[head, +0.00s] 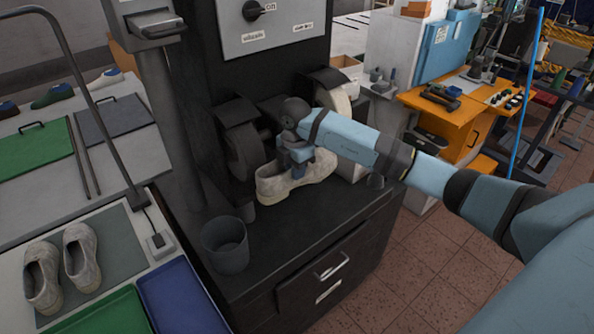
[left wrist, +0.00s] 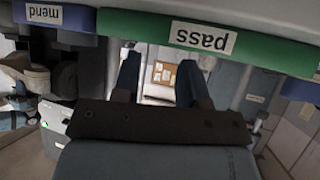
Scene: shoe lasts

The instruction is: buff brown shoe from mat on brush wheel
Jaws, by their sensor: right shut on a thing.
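My right gripper (head: 296,155) is shut on a beige-tan shoe (head: 285,188) and holds it over the black machine bench, toe to the right. The dark brush wheel (head: 243,150) is just left of the shoe; I cannot tell whether they touch. A paler wheel (head: 336,100) sits under a hood farther right. The grey-green mat (head: 118,232) at lower left bears two pale beige shoes (head: 60,268). My left gripper (left wrist: 159,70) shows in the left wrist view, its fingers apart with nothing between them; it is out of the head view.
A dark cup (head: 226,245) stands on the bench's front left. A blue tray (head: 182,292) and a green tray (head: 108,314) lie at bottom left. A lamp post stands beside the mat. In the left wrist view, a green edge labelled "pass" (left wrist: 150,28) crosses above the fingers.

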